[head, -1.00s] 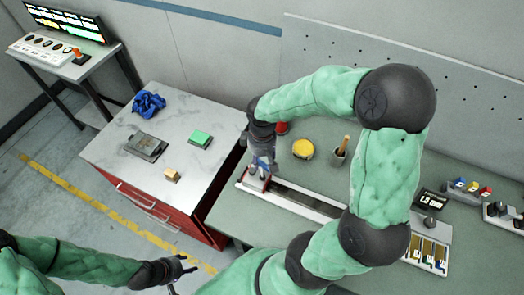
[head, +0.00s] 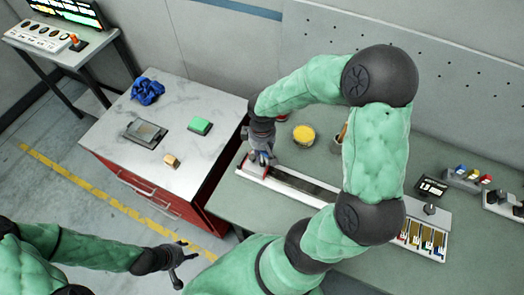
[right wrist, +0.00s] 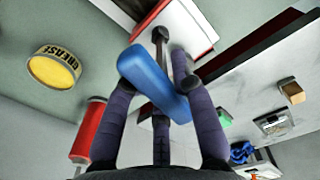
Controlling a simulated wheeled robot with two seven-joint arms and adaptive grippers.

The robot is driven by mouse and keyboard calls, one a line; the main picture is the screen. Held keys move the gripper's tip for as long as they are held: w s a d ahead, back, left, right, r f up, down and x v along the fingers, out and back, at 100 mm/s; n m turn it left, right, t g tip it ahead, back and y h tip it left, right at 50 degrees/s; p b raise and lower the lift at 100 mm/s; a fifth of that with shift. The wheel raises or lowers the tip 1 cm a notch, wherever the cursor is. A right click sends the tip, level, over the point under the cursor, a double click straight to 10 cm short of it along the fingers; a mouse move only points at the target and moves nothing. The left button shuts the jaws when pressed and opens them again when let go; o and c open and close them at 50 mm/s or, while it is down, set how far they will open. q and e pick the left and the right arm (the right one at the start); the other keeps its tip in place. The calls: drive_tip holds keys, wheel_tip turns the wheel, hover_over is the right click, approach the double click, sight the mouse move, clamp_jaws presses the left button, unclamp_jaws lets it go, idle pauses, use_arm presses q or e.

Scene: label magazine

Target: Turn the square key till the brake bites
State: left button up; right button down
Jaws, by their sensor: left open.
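The square key shows in the right wrist view as a blue handle (right wrist: 150,82) with a dark metal shaft. My right gripper (right wrist: 160,100) is shut around the handle. In the head view this gripper (head: 263,157) is over the left end of the long label magazine (head: 318,199), a pale rail with a dark channel. The shaft points at the magazine's white end with red edging (right wrist: 180,30); I cannot tell whether its tip is seated. The brake cannot be made out. My left gripper (head: 180,262) is open and empty, low in front of the red cabinet.
A yellow grease tin (head: 303,134) stands behind the magazine; a red cylinder (right wrist: 88,130) is near my right gripper. The cabinet top (head: 185,90) holds a blue cloth (head: 147,91), green block (head: 200,125), grey device (head: 145,133) and wooden block (head: 171,160). Label trays (head: 425,238) stand right.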

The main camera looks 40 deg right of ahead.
idle(0.7)
drive_tip(key=shift+f+m+b, duration=0.1)
drive_tip(key=shift+m+b, duration=0.4)
drive_tip(key=shift+s+m+b, duration=0.15)
drive_tip(key=shift+m+b, duration=0.55)
drive_tip(key=shift+m, duration=0.4)
drive_tip(key=shift+m+b, duration=0.35)
drive_tip(key=shift+m, duration=0.05)
drive_tip(key=shift+s+m+b, duration=0.1)
drive_tip(key=shift+m+b, duration=0.4)
drive_tip(key=shift+m, duration=0.4)
drive_tip(key=c, duration=1)
unclamp_jaws()
